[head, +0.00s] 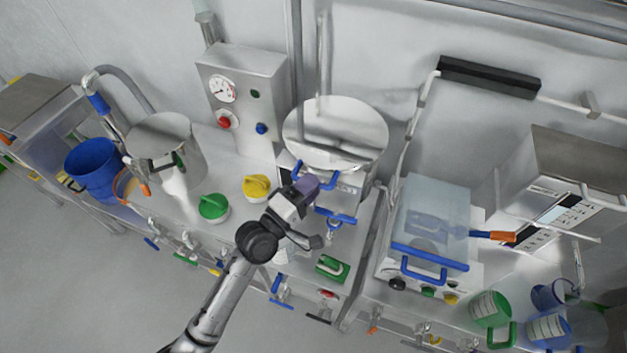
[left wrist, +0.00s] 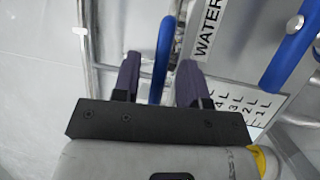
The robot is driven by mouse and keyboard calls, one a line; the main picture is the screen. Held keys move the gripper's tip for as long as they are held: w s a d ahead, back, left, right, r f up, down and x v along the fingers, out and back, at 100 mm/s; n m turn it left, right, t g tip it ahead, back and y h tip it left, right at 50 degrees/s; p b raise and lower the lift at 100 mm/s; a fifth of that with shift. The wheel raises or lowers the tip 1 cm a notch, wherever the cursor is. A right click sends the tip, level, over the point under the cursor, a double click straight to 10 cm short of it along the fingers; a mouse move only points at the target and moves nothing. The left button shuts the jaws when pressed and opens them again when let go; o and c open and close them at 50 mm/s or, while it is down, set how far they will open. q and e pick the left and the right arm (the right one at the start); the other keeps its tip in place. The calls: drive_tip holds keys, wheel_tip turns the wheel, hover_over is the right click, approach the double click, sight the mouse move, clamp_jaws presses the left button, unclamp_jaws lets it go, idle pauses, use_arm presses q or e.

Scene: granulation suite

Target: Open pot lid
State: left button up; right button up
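A steel pot with a large round shiny top (head: 335,125) stands in the middle of the bench in the head view. I cannot tell how its lid sits. My left gripper (head: 307,184) is at the front of this pot, below its top. In the left wrist view my left gripper (left wrist: 159,78) is open, with one dark finger on each side of a blue bar handle (left wrist: 160,60). Small gaps show between the fingers and the bar. A second blue handle (left wrist: 293,47) is at the right, beyond a WATER label (left wrist: 208,28). My right gripper is not in view.
A control box with a gauge (head: 230,95) stands behind left. A clear-covered box (head: 432,215) stands at the right.

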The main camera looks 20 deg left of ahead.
use_arm(q)
drive_tip(key=shift+w+d+r, duration=0.15)
drive_tip(key=shift+w+d, duration=0.1)
drive_tip(key=shift+w, duration=0.35)
drive_tip(key=shift+c, duration=0.4)
clamp_jaws()
